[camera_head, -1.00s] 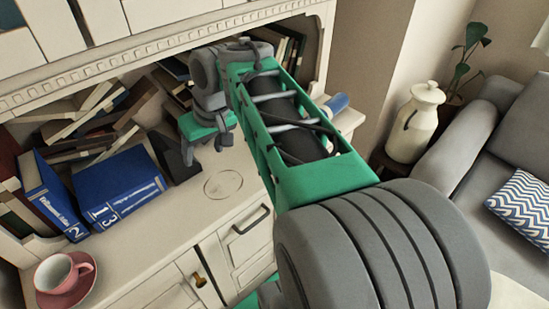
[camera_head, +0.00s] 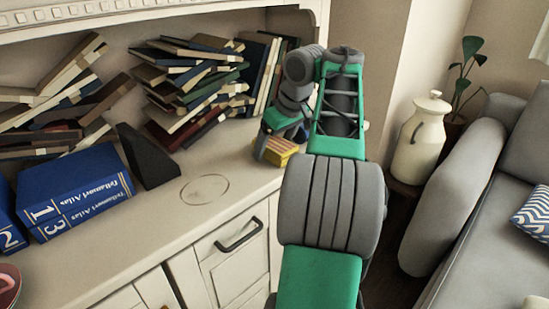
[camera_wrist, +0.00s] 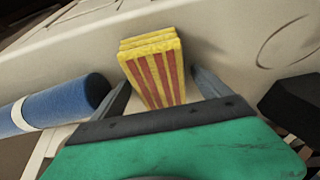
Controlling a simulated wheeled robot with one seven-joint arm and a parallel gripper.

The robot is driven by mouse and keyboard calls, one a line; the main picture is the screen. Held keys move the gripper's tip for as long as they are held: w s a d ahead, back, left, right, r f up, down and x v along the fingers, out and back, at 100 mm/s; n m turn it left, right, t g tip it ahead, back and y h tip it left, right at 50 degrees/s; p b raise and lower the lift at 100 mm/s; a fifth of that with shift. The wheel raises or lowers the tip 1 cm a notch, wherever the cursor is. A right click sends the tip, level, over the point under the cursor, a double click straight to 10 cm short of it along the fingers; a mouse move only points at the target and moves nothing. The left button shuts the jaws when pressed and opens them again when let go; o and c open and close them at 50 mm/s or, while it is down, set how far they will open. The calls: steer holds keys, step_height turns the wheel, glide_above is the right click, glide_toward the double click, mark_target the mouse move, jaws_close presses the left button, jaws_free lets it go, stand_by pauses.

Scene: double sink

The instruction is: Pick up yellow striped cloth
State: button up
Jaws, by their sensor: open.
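The yellow cloth with red stripes (camera_head: 279,152) is a small folded stack on the right part of the cabinet top. In the wrist view the striped cloth (camera_wrist: 152,66) lies between the two fingers of my gripper (camera_wrist: 163,88). The fingers are spread, with one on each side of the cloth. A gap shows on the right; I cannot tell whether the left finger touches it. In the head view my gripper (camera_head: 271,145) is low over the cabinet top at the cloth and partly hides it.
A blue roll with a white band (camera_wrist: 62,103) lies close to the left finger. A black wedge-shaped object (camera_head: 147,157) and blue atlas volumes (camera_head: 80,195) stand to the left. Piled books (camera_head: 195,85) fill the back. A white jug (camera_head: 419,140) stands at right.

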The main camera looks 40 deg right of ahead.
mark_target(274, 142)
steer(key=shift+r, duration=0.15)
steer(key=shift+f, duration=0.25)
steer(key=c, duration=1.4)
step_height(274, 142, up, 5)
steer(key=p, duration=0.4)
steer(key=shift+c, duration=0.2)
steer(key=s+r+p, duration=0.1)
steer(key=s+r, duration=0.1)
steer(key=s+a+r+p, duration=0.1)
steer(key=r+p, duration=0.1)
steer(key=shift+s+a+r, duration=0.2)
steer(key=shift+s, duration=0.15)
steer(key=s+a+r+p, duration=0.3)
steer(key=s+a+r, duration=0.1)
steer(key=s, duration=0.5)
steer(key=shift+s+p, duration=0.15)
steer(key=shift+p, duration=0.2)
